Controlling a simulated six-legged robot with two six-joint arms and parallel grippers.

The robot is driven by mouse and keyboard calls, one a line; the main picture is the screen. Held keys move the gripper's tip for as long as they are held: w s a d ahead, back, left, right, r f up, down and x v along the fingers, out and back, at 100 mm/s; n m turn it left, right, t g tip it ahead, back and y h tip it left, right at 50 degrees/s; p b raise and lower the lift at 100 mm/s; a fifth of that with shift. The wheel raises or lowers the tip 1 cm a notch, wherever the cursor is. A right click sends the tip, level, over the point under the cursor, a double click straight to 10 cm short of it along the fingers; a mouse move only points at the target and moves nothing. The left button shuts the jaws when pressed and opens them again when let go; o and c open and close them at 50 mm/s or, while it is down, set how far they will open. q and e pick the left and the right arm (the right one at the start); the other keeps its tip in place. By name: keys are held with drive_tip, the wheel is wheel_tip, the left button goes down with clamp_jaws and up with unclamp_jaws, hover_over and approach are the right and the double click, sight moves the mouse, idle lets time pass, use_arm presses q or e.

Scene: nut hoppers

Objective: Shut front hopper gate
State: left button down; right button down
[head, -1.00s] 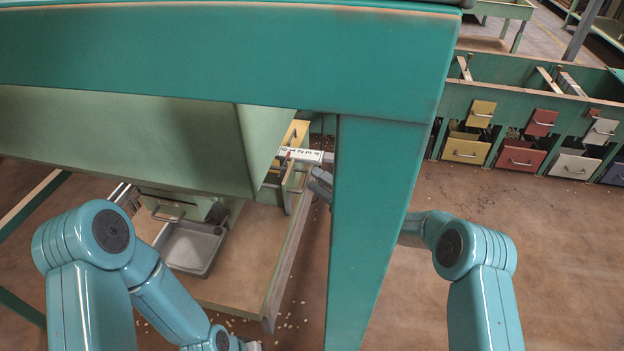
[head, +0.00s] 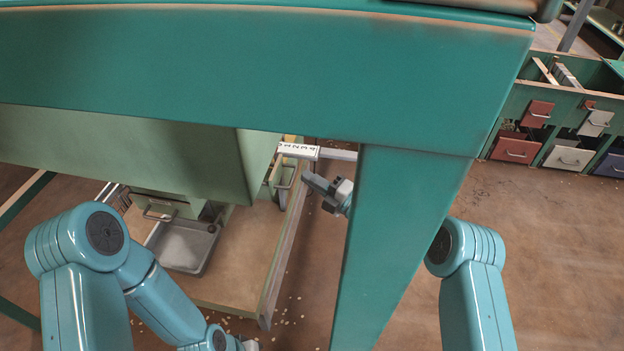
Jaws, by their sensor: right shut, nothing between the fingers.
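A pale green hopper (head: 190,150) hangs under the big green frame. A gate plate with a bar handle (head: 160,213) shows under its left part, above a grey tray (head: 183,247). A second green plate with a handle (head: 286,184) shows at the hopper's right side. I cannot tell which is the front gate, nor how far either is open.
A thick green post (head: 395,240) and beam (head: 250,70) stand close in front; the post hides part of my right arm. A wooden-floored bench (head: 240,255) lies below the hopper. Bins with coloured drawers (head: 515,148) stand far right. Open brown floor lies between.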

drive_tip(key=shift+f, duration=0.1)
drive_tip(key=c, duration=1.9)
unclamp_jaws()
drive_tip(key=o, duration=0.7)
drive_tip(key=p+v, duration=0.4)
drive_tip(key=v, duration=1.1)
drive_tip(key=shift+d, duration=0.1)
drive_tip(key=shift+s+d+f, duration=0.15)
drive_tip(key=shift+s+d, duration=0.2)
drive_tip(key=shift+d, duration=0.05)
